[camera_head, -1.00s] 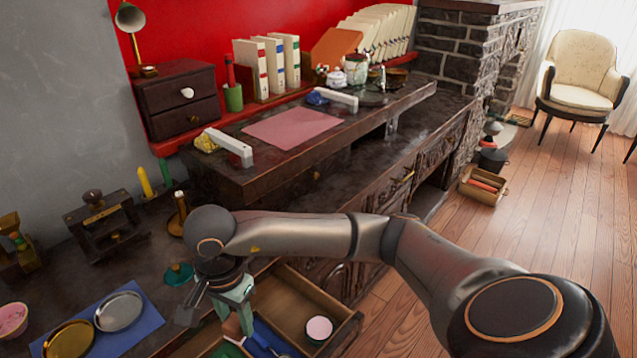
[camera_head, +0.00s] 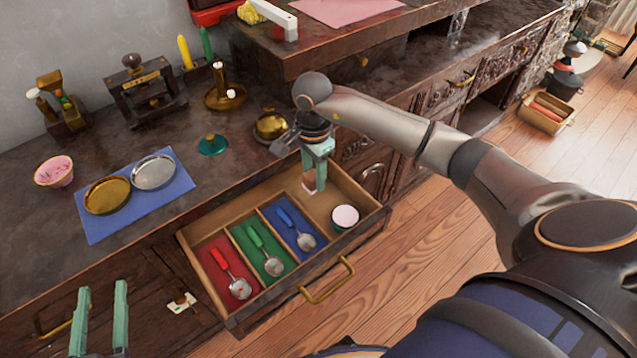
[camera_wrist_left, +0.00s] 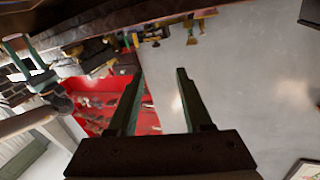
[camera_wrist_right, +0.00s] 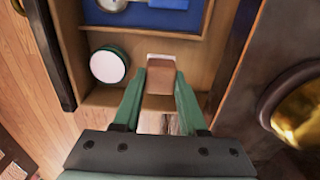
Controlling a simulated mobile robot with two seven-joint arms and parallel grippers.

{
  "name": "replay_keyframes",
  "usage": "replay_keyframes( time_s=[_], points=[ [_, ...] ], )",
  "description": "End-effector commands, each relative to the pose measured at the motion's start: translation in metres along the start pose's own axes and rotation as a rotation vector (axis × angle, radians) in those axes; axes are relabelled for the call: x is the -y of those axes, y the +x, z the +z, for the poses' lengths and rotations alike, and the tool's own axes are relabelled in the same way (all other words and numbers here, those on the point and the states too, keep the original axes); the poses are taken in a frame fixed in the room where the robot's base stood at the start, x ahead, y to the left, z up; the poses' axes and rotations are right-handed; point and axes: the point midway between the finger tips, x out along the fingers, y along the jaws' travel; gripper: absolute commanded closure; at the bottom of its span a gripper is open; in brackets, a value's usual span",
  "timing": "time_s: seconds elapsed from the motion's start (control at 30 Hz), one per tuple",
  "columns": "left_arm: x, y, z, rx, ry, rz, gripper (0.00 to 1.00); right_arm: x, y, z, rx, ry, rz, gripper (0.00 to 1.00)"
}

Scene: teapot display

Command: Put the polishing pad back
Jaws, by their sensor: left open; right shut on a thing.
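A small brown block with a pale end, which looks like the polishing pad (camera_wrist_right: 160,78), is between the fingers of my right gripper (camera_wrist_right: 160,92). In the head view the right gripper (camera_head: 316,180) is shut on it, over the right-hand compartment of the open drawer (camera_head: 327,200). Whether the block touches the compartment floor I cannot tell. A round tin with a pale lid (camera_head: 345,217) stands in that compartment; it also shows in the right wrist view (camera_wrist_right: 108,65). My left gripper (camera_head: 103,298) is open and empty at the lower left, away from the drawer.
Red, green and blue compartments hold spoon-like tools with red (camera_head: 236,286), green (camera_head: 270,263) and blue (camera_head: 303,240) handles. On the counter are a blue cloth (camera_head: 100,229) with gold and silver dishes, a pink bowl (camera_head: 54,172), a teal lid (camera_head: 212,145) and a brass dome (camera_head: 271,125).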

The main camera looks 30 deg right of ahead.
Motion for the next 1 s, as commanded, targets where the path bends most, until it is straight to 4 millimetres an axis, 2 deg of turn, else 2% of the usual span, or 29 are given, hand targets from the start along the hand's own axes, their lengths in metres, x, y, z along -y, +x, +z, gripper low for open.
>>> replay_keyframes(
  time_s=[0.03, 0.13, 0.37, 0.7, 1.0],
  points=[
    [0.001, 0.001, -0.011, -0.052, 0.015, -0.001, 0.5, 0.003, 0.01, -0.005, 0.001, 0.003, 0.001, 1.0],
    [0.003, 0.0, -0.032, -0.133, 0.039, -0.002, 0.5, 0.008, 0.021, -0.013, 0.001, 0.002, 0.001, 1.0],
    [0.004, -0.002, -0.054, -0.22, 0.064, -0.002, 0.5, 0.014, 0.03, -0.02, 0.001, 0.001, -0.001, 1.0],
    [0.002, -0.015, -0.106, -0.439, 0.128, 0.003, 0.5, 0.016, 0.063, -0.023, 0.002, -0.001, 0.0, 1.0],
    [0.002, -0.017, -0.113, -0.461, 0.135, 0.003, 0.5, 0.016, 0.064, -0.024, 0.0, 0.0, -0.001, 1.0]
  ],
)
